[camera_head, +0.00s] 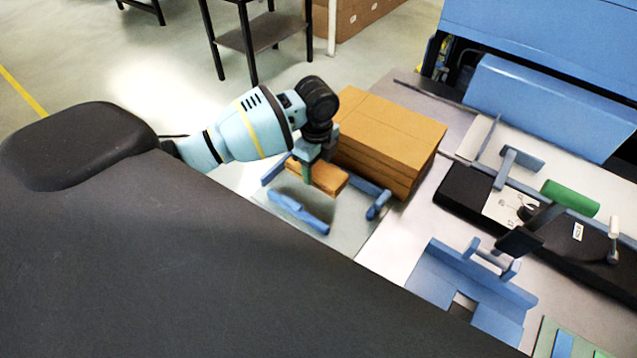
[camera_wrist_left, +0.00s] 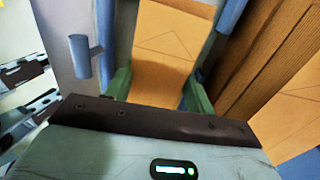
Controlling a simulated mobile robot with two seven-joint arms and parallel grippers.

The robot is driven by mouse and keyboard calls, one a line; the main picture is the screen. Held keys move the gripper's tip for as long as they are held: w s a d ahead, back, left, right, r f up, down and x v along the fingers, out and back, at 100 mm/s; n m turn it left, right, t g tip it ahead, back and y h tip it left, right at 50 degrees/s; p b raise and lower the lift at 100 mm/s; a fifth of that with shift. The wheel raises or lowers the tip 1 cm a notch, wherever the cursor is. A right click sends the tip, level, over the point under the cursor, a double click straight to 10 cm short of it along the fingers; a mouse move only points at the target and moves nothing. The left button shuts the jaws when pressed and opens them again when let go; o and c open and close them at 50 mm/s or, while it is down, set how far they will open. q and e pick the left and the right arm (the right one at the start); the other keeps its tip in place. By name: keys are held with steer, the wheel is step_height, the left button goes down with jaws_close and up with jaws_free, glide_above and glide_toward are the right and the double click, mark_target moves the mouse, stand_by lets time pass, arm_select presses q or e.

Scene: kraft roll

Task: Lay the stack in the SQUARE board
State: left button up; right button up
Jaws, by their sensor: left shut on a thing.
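A small kraft-brown stack (camera_head: 325,178) is held in my left gripper (camera_head: 318,170), low over a pale board (camera_head: 345,222) with blue rails around it. In the left wrist view the stack (camera_wrist_left: 165,45) lies between the green fingers of my left gripper (camera_wrist_left: 157,90), which are shut on it. One blue rail stands left of the stack and another right of it. I cannot tell whether the stack touches the board. No lettering shows to tell whether this is the SQUARE board. My right gripper is not in view.
A large pile of kraft blocks (camera_head: 390,140) stands close behind the board; its side (camera_wrist_left: 250,65) shows in the wrist view. To the right are a blue fixture (camera_head: 455,285), a long black bar (camera_head: 465,190), a green cylinder (camera_head: 570,198) and a blue machine (camera_head: 545,105).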

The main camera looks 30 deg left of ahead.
mark_target(317, 192)
arm_select(q)
steer(key=shift+f, duration=3)
steer(key=shift+f, duration=0.15)
steer(key=o, duration=1.1)
steer(key=shift+r, duration=3.9)
